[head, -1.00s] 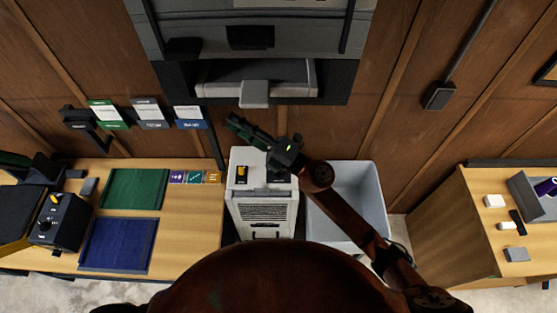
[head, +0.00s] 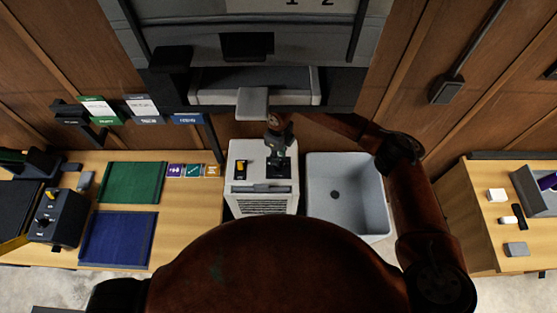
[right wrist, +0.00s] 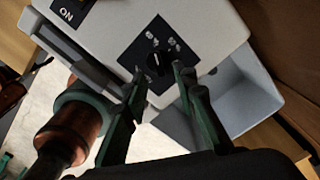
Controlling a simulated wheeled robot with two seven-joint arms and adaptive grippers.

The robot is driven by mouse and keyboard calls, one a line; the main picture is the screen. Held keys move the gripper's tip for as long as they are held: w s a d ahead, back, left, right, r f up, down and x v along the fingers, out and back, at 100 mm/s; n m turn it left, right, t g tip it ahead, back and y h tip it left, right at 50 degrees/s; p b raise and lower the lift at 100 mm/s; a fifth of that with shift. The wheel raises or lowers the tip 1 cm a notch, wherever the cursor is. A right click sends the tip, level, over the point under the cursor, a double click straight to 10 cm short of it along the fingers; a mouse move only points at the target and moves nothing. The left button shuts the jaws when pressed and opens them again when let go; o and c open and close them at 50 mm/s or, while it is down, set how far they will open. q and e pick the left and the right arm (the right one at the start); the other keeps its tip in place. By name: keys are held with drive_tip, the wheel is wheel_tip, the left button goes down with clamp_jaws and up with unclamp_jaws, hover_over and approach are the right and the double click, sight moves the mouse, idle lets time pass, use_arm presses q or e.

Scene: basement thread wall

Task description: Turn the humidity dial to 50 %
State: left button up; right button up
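The pale dehumidifier (head: 237,200) stands in the middle of the head view, between the desk and a grey basin. The humidity dial (right wrist: 157,62) is a small black knob on a dark plate on its top, with small pale marks around it. The marks are too small to read. My right gripper (head: 279,158) points down over the dial plate and hides the knob in the head view. In the right wrist view its two fingers (right wrist: 159,72) are apart and empty, one toward each side of the knob. I cannot tell whether they touch it. My left gripper is out of view.
A yellow switch (head: 241,164) sits left of the dial on the same top. The grey basin (head: 372,215) is close on the right. A grey shelf unit (head: 210,95) overhangs behind. A desk with green (head: 132,182) and blue mats (head: 118,240) lies left.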

drive_tip(key=shift+a+f+p, duration=0.1)
drive_tip(key=shift+f+p, duration=0.4)
drive_tip(key=shift+f, duration=1.9)
clamp_jaws()
